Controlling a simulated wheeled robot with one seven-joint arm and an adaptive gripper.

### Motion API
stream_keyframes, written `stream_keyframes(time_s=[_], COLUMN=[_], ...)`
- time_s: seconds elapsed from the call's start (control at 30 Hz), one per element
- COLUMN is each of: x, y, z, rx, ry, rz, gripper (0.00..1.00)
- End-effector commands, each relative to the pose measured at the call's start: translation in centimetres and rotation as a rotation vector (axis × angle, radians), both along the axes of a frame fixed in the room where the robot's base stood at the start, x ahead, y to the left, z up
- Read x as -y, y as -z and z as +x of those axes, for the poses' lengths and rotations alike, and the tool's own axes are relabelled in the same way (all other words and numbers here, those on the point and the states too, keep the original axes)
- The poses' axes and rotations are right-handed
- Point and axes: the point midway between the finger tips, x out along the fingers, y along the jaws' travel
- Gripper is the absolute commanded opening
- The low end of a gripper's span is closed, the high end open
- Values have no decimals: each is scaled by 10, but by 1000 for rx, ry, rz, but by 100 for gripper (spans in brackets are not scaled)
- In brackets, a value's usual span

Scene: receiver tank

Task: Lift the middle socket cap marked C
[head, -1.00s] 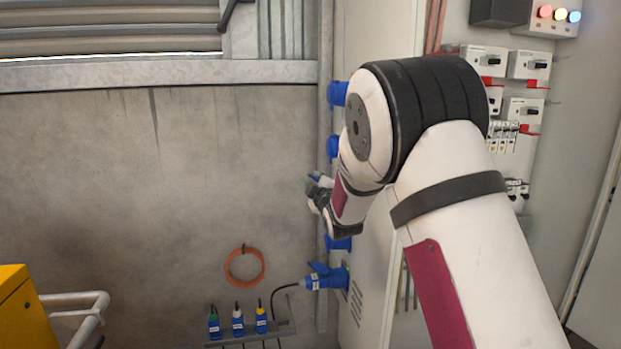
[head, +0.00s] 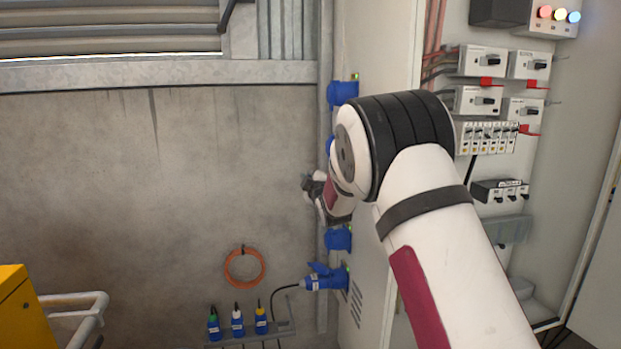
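Blue sockets run down the side of the grey cabinet (head: 375,60). The top socket (head: 342,92) and the one below the gripper (head: 338,239) show clearly. A further socket (head: 330,145) is mostly behind my arm. The lowest socket has a blue plug (head: 325,279) in it and its cap raised. The middle socket and its cap marked C are hidden behind my wrist and gripper. My gripper (head: 309,186) is at middle height in the socket column, its dark fingers pointing left. It is small and partly covered, so its opening and any contact cannot be told.
Several plugs (head: 238,321) stand in a rack low on the concrete wall, under an orange cable coil (head: 244,266). A yellow cabinet (head: 18,308) with a rail (head: 75,312) is at lower left. Breakers (head: 486,135) are at right. The space left of the gripper is clear.

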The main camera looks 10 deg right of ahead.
Motion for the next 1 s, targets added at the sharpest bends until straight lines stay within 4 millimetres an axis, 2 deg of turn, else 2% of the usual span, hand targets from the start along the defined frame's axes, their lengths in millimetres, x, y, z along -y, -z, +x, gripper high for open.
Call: stream_keyframes(time_s=[0.27, 0.47, 1.0], x=[1, -2, -10], y=[-2, 4, 32], z=[0, 1, 1], rx=[6, 9, 12], ry=[2, 1, 1], rz=[-15, -89, -497], gripper=[0, 0, 0])
